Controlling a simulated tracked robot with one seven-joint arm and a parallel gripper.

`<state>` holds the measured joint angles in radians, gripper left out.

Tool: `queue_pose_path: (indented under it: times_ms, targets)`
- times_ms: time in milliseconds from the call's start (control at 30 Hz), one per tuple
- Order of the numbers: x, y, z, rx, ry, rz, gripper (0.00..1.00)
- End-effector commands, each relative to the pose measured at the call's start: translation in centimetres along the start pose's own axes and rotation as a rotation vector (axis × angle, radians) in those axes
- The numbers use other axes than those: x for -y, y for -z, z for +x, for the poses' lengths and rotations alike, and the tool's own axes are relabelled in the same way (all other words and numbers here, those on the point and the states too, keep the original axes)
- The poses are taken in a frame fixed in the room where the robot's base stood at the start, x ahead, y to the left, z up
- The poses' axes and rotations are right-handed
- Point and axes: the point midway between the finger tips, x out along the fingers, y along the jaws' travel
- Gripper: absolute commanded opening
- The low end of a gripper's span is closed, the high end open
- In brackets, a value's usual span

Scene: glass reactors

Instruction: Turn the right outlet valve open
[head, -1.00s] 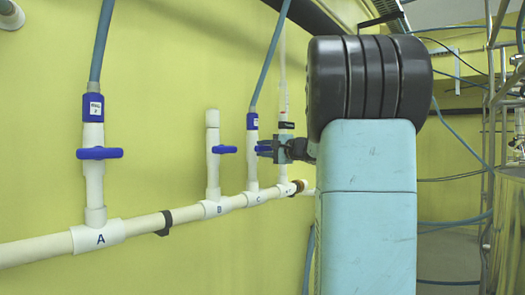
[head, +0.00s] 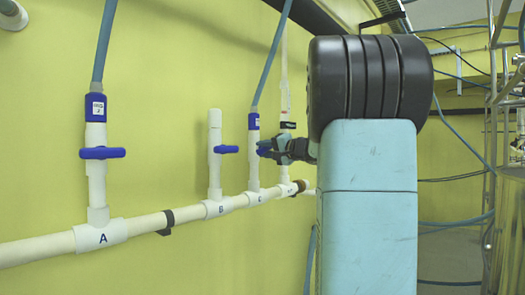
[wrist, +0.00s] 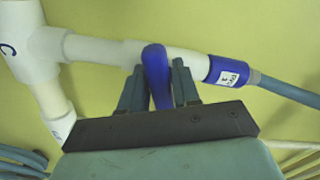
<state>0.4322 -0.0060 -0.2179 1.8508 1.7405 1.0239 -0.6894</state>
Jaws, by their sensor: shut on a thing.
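The blue handle of valve C (wrist: 157,77) lies between the fingers of my gripper (wrist: 158,90) in the wrist view. The fingers are shut on it, and the handle sits crosswise to its white outlet pipe (wrist: 100,51). A blue collar (wrist: 228,71) with a label joins this pipe to a blue-grey hose. In the head view my gripper (head: 264,150) is at valve C, on the upright outlet pipe (head: 254,177). The gripper and wrist hide part of the handle there.
Valve A (head: 102,153) and valve B (head: 226,149) have blue handles crosswise to their upright pipes, left of my gripper. A white main pipe (head: 140,224) runs along the yellow wall below. Another upright pipe (head: 286,107) stands just right of C. Metal framing (head: 490,140) is at the far right.

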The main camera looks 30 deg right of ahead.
Motion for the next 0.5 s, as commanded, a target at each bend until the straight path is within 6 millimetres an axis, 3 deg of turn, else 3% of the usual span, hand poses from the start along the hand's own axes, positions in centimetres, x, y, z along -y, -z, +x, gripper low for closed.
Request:
queue_pose_path:
  times_ms: [500]
  targets:
    - [-0.10,0.43,-0.25,-0.011,-0.006,-0.491,0.01]
